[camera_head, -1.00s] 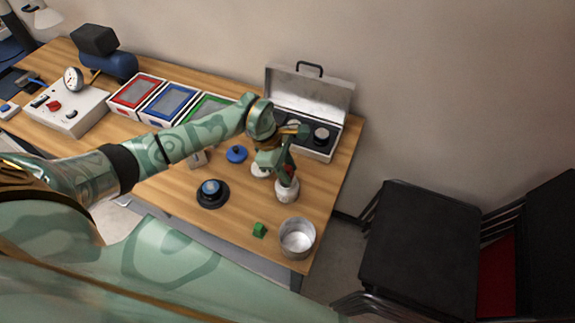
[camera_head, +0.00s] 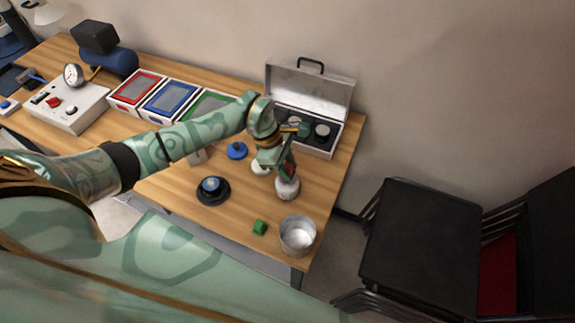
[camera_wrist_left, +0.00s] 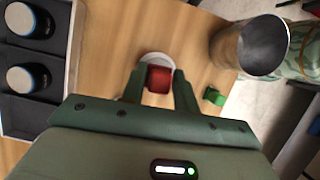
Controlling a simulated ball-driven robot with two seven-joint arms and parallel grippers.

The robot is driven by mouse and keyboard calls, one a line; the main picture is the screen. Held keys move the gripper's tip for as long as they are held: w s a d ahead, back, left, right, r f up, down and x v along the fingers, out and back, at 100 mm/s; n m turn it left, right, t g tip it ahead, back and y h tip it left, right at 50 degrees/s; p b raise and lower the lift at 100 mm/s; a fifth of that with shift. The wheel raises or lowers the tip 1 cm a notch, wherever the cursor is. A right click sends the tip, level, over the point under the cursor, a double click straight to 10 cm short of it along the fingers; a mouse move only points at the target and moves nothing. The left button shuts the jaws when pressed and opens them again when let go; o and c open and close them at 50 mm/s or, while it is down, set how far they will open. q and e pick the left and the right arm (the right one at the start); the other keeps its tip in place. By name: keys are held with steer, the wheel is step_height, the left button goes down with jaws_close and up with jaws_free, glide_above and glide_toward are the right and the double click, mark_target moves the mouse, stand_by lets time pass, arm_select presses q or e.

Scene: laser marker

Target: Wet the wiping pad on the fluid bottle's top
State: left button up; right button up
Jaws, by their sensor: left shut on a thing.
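My left gripper (camera_head: 289,166) is shut on a small red wiping pad (camera_wrist_left: 158,79), which sits between the fingertips in the left wrist view (camera_wrist_left: 158,86). The white fluid bottle (camera_head: 287,189) stands upright on the table directly below the fingers in the head view. In the left wrist view the round pale bottle top (camera_wrist_left: 157,59) shows behind the pad and is partly hidden by it. I cannot tell whether the pad touches the top. My right gripper is not in view.
A metal cup (camera_head: 297,235) and a green block (camera_head: 260,227) stand near the front right table edge. A black round base with a blue top (camera_head: 212,190) and a blue knobbed disc (camera_head: 237,151) lie left. An open case (camera_head: 320,148) is behind.

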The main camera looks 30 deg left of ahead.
mark_target(287, 166)
arm_select(q)
steer(key=shift+f+b, duration=0.6)
steer(key=shift+f, duration=0.2)
stand_by(1.2)
steer(key=shift+r, duration=0.1)
step_height(287, 166, up, 7)
steer(key=p, duration=0.5)
stand_by(0.8)
